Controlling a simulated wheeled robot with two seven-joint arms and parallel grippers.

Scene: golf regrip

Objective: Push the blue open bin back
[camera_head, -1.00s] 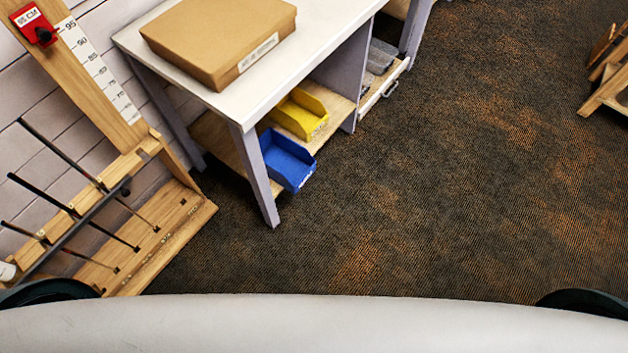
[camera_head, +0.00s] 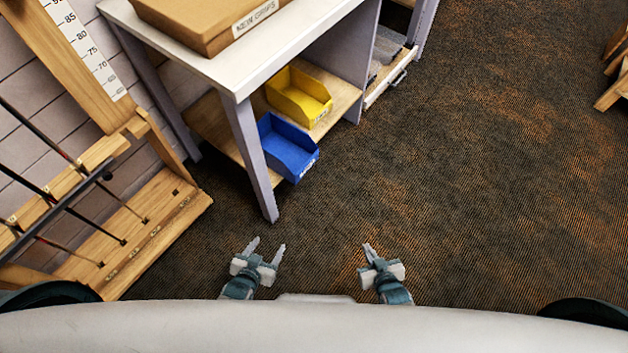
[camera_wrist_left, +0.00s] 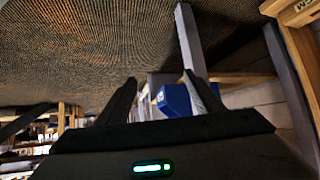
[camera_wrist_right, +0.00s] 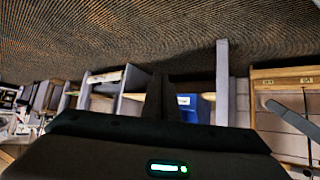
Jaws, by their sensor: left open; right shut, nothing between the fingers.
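The blue open bin (camera_head: 289,150) sits on the lower wooden shelf of the white table, beside the front leg. Its front end sticks out past the shelf edge. It also shows in the left wrist view (camera_wrist_left: 174,99) and the right wrist view (camera_wrist_right: 196,105), partly hidden by the fingers. My left gripper (camera_head: 265,250) is open and empty, in front of the table over the carpet. My right gripper (camera_head: 368,252) is shut and empty, to the right of it. Both are well apart from the bin.
A yellow open bin (camera_head: 299,97) sits behind the blue one on the same shelf. The table leg (camera_head: 252,160) stands just left of the blue bin. A wooden club rack (camera_head: 150,230) stands at the left. The carpet (camera_head: 450,200) at the right is clear.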

